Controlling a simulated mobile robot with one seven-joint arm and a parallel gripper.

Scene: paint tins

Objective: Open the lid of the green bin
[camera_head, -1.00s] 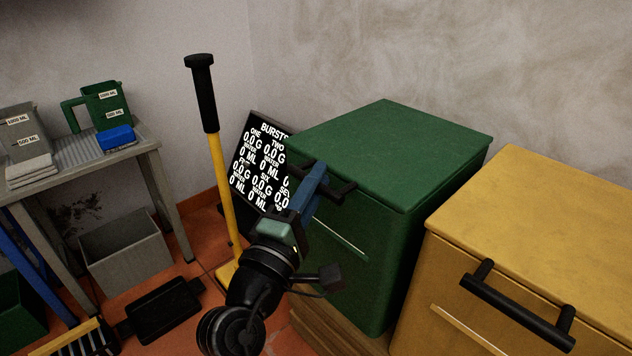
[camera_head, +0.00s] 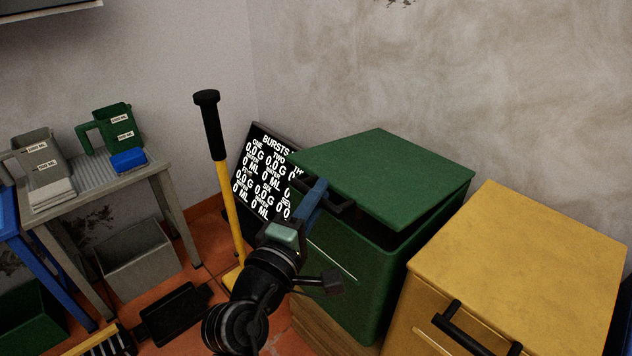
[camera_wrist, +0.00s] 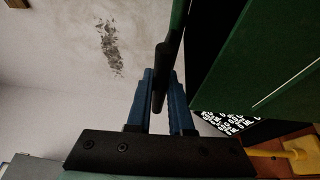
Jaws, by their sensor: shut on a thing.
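The green bin (camera_head: 352,268) stands in the middle of the head view, its front facing me. Its green lid (camera_head: 385,175) is tilted up a little at the front, with a dark gap between lid and body. A black bar handle sits on the lid's front edge; it shows in the wrist view (camera_wrist: 160,75). My gripper (camera_head: 314,197) is at the handle, its blue fingers (camera_wrist: 165,98) on either side of the bar and shut on it. The bin's inside is hidden in dark shadow.
A yellow bin (camera_head: 520,265) with a black handle stands close to the right. A yellow-handled tool (camera_head: 229,205) and a black text board (camera_head: 262,170) are at the left. A grey bench (camera_head: 100,180) holds jugs and a blue block.

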